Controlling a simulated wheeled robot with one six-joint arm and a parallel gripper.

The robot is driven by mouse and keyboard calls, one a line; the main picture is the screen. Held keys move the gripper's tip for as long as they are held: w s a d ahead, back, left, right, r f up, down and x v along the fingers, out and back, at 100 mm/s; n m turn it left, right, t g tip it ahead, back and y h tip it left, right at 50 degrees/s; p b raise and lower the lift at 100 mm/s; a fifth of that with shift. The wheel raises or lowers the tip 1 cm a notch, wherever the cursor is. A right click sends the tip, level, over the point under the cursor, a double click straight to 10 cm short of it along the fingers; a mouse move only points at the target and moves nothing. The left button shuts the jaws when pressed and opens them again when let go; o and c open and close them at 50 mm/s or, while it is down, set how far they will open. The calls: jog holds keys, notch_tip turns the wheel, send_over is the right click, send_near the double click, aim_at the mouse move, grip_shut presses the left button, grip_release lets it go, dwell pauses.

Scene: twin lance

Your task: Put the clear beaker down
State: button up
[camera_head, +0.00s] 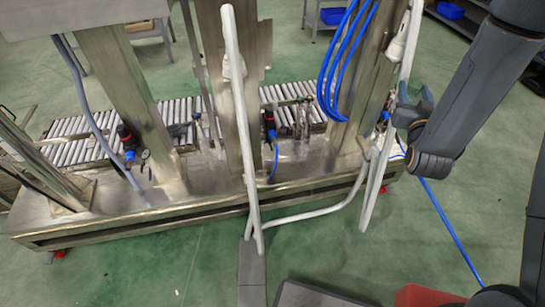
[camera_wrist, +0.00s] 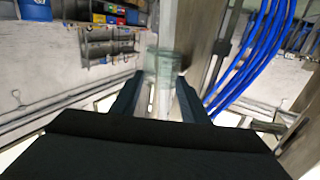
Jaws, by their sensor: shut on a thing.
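The clear beaker (camera_wrist: 163,64) is a see-through, faintly greenish cylinder in the middle of the wrist view. It sits between the two dark fingers of my gripper (camera_wrist: 158,92), which are shut on it. In the head view my gripper (camera_head: 412,107) is at the right, close to the right metal post and its white pipe. I cannot make out the beaker in the head view. Whether anything lies directly under it is not clear.
A metal machine frame (camera_head: 230,197) with upright posts stands ahead. Blue hoses (camera_head: 340,60) hang on the right post, and a white pipe (camera_head: 376,170) runs beside it. A roller conveyor (camera_head: 75,140) lies behind. Green floor (camera_head: 420,230) is open at the right.

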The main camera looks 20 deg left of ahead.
jog(key=s+a+f+n+g+y+b, duration=0.2)
jog(key=a+f+n+y+b, duration=0.15)
jog(key=a+f+b, duration=0.85)
jog(key=s+a+f+n+g+y+b, duration=0.3)
jog(key=a+f+y+b, duration=0.5)
jog(key=f, duration=0.9)
jog(key=s+a+f+n+g+y+b, duration=0.2)
jog(key=a+f+n+b, duration=0.2)
jog(key=a+f+b, duration=0.7)
jog(key=shift+m, duration=0.25)
jog(key=w+a+f+b, duration=0.1)
jog(key=w+a+b, duration=0.1)
jog(key=w+a, duration=0.1)
jog(key=w+a+f+b, duration=0.1)
jog(key=w+a+b, duration=0.2)
jog(key=a, duration=0.1)
jog(key=w+a+b, duration=0.2)
jog(key=w+a, duration=0.1)
jog(key=shift+w+a+f+b, duration=0.25)
jog(key=shift+w+f+b, duration=0.15)
jog(key=f, duration=0.1)
jog(key=f+b, duration=0.2)
jog(key=shift+w+a, duration=0.25)
jog(key=shift+f+b, duration=0.25)
jog(key=shift+b, duration=0.05)
jog(key=shift+f, duration=0.2)
jog(key=o, duration=0.9)
jog(key=shift+c, duration=0.2)
